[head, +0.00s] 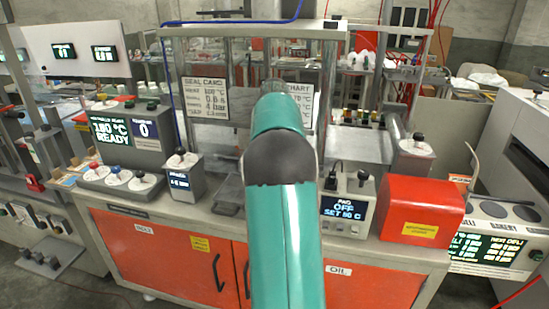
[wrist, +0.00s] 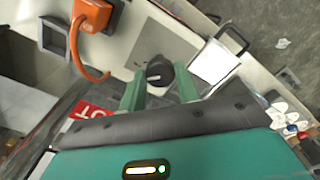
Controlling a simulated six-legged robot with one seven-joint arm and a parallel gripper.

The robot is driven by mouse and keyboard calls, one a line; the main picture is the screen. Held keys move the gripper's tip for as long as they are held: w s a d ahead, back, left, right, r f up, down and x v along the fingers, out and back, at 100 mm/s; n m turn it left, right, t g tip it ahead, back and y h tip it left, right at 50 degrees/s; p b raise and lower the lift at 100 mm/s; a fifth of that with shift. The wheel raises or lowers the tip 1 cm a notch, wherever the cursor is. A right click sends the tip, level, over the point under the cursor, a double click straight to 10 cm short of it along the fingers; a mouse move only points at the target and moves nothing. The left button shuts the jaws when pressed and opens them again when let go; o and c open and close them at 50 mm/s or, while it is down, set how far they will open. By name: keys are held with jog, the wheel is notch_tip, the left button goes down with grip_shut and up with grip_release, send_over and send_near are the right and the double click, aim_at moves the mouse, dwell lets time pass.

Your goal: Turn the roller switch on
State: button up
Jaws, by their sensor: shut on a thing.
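In the wrist view, a black round knob (wrist: 158,66) with a white mark stands on a grey plate (wrist: 165,42); it appears to be the roller switch. My gripper (wrist: 159,82) has its two green fingers on either side of the knob, shut on it. In the head view, my green arm reaches away from me toward the clear-panelled cabinet (head: 232,60) and hides my gripper and the knob. I cannot tell from the mark whether the switch is on or off.
In the wrist view, an orange box (wrist: 97,14) with a curved orange hook is at upper left. A red label (wrist: 88,112) is at lower left. In the head view, a PAD box (head: 350,207) reading OFF and a red box (head: 420,208) stand right of my arm.

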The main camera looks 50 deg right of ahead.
jog(key=o, duration=1)
notch_tip(320, 180, up, 14)
jog(key=shift+f, duration=0.1)
dwell(0.5)
